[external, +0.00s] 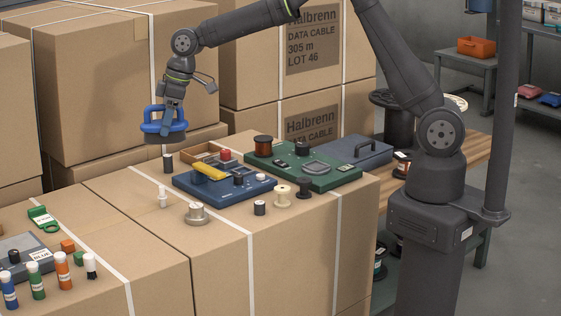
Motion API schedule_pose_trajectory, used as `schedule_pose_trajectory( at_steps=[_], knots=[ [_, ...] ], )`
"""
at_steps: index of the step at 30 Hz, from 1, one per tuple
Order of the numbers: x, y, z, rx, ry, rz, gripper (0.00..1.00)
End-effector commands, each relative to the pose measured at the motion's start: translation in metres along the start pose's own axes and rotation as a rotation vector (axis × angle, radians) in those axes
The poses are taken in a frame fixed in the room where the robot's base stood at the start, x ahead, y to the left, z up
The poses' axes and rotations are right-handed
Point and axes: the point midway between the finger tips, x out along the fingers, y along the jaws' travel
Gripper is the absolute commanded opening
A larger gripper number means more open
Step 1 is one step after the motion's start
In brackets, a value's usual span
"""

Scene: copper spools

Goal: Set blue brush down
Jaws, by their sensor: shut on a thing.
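The blue brush (151,127) has a blue loop handle and a dark round underside. My gripper (168,118) is shut on it and holds it in the air, above the back left part of the cardboard box top (128,198). The brush hangs roughly level, clear of the things below it. The fingers partly cover its handle, so their exact contact is hard to see.
Below and right of the brush are a dark blue tray (225,192) with a yellow piece, a green board (318,178) with spools, and a grey-blue case (352,152). Small bottles (63,270) stand at front left. Bare cardboard lies left of the blue tray.

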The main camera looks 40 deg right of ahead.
Motion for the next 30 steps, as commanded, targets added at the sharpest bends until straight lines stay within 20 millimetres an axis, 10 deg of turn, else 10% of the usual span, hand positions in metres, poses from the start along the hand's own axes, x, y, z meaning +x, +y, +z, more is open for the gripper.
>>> schedule_pose_trajectory(
  at_steps=[3, 12, 30],
  knots=[
    [0.006, -0.055, -0.021, -0.079, 0.002, -0.024, 0.24],
    [0.013, -0.127, -0.039, -0.178, 0.001, -0.055, 0.24],
    [0.085, -0.162, -0.035, -0.190, -0.002, -0.059, 0.24]
  ],
)
